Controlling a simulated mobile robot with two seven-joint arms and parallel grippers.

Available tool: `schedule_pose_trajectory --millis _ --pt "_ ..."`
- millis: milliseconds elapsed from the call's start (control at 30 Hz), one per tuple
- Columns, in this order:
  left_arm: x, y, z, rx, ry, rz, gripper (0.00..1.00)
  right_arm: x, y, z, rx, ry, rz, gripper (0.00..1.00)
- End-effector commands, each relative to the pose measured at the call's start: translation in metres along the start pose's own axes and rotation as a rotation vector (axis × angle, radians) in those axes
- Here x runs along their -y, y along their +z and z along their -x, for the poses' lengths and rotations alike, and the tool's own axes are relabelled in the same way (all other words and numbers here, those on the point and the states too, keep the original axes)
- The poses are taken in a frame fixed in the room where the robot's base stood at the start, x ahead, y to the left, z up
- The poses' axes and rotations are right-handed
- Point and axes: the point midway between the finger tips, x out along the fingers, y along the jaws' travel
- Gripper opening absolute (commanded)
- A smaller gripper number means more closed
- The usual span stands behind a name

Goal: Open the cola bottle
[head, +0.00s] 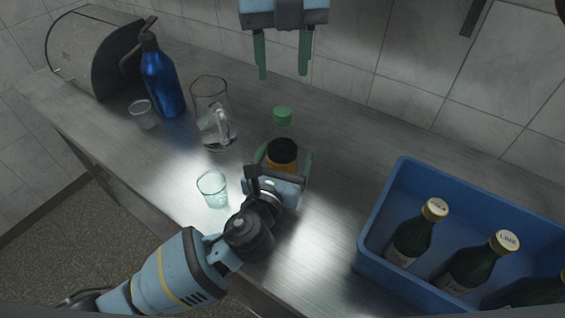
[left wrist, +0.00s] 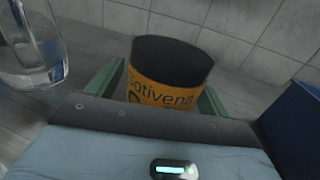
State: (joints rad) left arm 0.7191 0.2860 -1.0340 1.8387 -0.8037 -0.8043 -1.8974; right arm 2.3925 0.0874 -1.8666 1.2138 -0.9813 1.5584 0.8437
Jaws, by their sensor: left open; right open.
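The blue crate (head: 374,222) on the right holds several dark green bottles. The leftmost bottle (head: 411,240) has a gold-rimmed cap (head: 435,209) whose small lettering seems to read cola. The bottle is upright and capped. My left gripper (head: 283,154) is open, with its green fingers on either side of an orange jar (head: 281,162) with a black top. The jar also shows between the fingers in the left wrist view (left wrist: 165,92); whether they touch it I cannot tell. My right gripper (head: 283,75) is open and empty at the top of the head view, fingers pointing down.
A glass pitcher (head: 212,115), a small glass (head: 212,189), another glass (head: 143,114), a blue bottle (head: 163,80) and a grey rounded container (head: 95,52) stand to the left. A lime-capped bottle (head: 468,268) stands beside the cola bottle.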

Motion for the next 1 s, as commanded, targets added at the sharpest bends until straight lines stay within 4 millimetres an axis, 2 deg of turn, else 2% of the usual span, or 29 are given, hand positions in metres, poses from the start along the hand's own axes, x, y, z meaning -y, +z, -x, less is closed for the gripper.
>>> schedule_pose_trajectory --millis 200,800,1000 --pt "0.0000 0.0001 -0.0002 0.000 0.000 0.000 0.78 -0.0001 0.0000 0.0000 0.000 0.000 0.000 0.46" --pt "0.0000 0.0000 0.0001 0.000 0.000 0.000 0.00 0.0000 0.0000 0.0000 0.000 0.000 0.000 0.46" --pt "0.0000 -0.0001 0.0001 0.000 0.000 0.000 0.00 -0.0003 -0.0002 -0.0002 -0.001 0.001 -0.033 0.46"
